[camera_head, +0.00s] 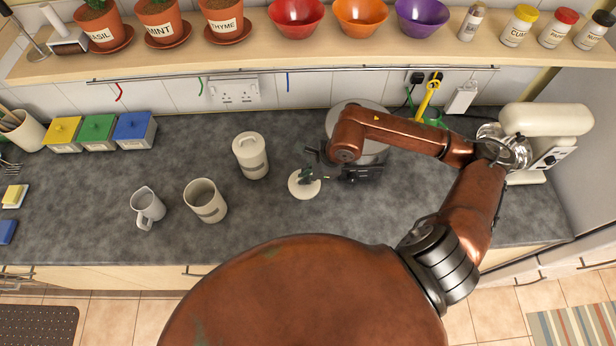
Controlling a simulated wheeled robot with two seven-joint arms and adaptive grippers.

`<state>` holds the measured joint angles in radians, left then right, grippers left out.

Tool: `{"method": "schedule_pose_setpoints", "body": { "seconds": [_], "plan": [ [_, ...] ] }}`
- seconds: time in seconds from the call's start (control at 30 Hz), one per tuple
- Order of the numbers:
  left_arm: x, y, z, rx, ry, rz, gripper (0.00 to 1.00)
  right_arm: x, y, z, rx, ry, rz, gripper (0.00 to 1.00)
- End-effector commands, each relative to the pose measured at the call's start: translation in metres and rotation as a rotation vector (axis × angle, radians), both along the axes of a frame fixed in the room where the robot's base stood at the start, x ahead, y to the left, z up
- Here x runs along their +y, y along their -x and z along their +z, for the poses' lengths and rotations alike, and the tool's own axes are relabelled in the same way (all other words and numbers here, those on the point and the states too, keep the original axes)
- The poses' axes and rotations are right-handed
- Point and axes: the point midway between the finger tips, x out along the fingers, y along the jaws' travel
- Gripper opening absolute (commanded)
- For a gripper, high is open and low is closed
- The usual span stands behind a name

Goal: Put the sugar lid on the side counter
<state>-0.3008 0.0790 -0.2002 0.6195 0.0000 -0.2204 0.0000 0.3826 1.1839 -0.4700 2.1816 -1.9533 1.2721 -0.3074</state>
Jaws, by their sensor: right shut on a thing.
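The round off-white sugar lid (304,190) is over the grey counter, right of the canisters. My right gripper (308,174) reaches in from the right and is shut on the lid from above, its dark fingers at the lid's middle. I cannot tell whether the lid touches the counter. An open, lidless off-white canister (205,203) stands to the left of the lid; its label is too small to read. A similar canister (251,158) with its lid on stands behind it. My left gripper is not in view.
A grey pitcher (148,206) stands left of the open canister. Yellow, green and blue boxes (98,132) line the back left. A large round metal thing (342,112) is partly hidden behind my right arm. A cream mixer (545,118) stands at right. The counter's front middle (270,222) is clear.

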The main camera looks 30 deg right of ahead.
Motion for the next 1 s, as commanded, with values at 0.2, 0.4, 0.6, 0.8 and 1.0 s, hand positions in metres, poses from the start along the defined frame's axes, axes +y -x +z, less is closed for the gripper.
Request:
{"method": "schedule_pose_setpoints", "body": {
  "seconds": [0.2, 0.4, 0.6, 0.8, 1.0],
  "plan": [
    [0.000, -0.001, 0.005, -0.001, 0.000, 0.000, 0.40, -0.013, -0.013, -0.021, 0.000, -0.001, -0.001, 0.00],
    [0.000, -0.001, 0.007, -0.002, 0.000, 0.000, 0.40, -0.020, -0.019, -0.033, 0.003, 0.001, -0.003, 0.00],
    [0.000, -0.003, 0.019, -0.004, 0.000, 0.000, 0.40, -0.019, -0.019, -0.059, 0.000, -0.002, 0.000, 0.00],
    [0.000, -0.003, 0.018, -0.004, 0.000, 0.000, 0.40, -0.019, -0.019, -0.063, -0.001, 0.000, 0.000, 0.00],
    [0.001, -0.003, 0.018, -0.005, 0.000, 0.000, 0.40, -0.019, -0.019, -0.063, 0.000, 0.000, 0.000, 0.20]
  ]
}}
